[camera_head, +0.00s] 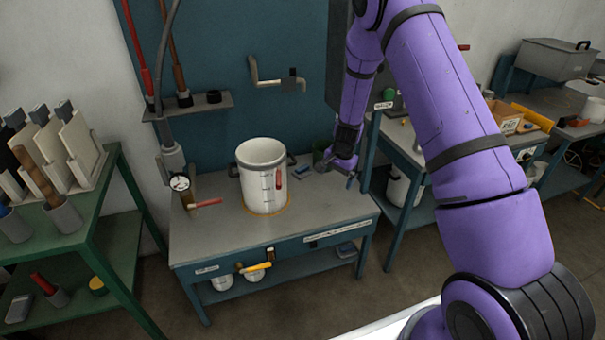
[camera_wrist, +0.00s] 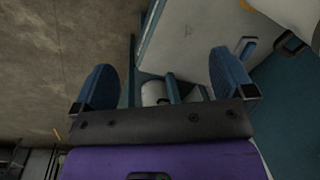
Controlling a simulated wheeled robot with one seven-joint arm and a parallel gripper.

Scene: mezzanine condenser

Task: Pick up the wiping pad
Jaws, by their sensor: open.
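The wiping pad (camera_head: 304,171) looks like a small flat blue-grey block, lying on the grey bench top just right of the white bucket (camera_head: 263,180). In the wrist view the pad (camera_wrist: 249,47) seems to be the blue-edged piece beyond the right finger, partly covered by it. My gripper (camera_head: 339,171) is close to the right of the pad, near the bench's right edge. In the wrist view my gripper (camera_wrist: 165,82) has its two blue fingers spread wide, with nothing held between them.
A dark green cup (camera_head: 321,158) stands close behind the pad. A gauge with a red-handled valve (camera_head: 181,184) is at the bench's left. Another bench (camera_head: 405,146) stands to the right, with a white container (camera_head: 402,188) below. The bench's front right is clear.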

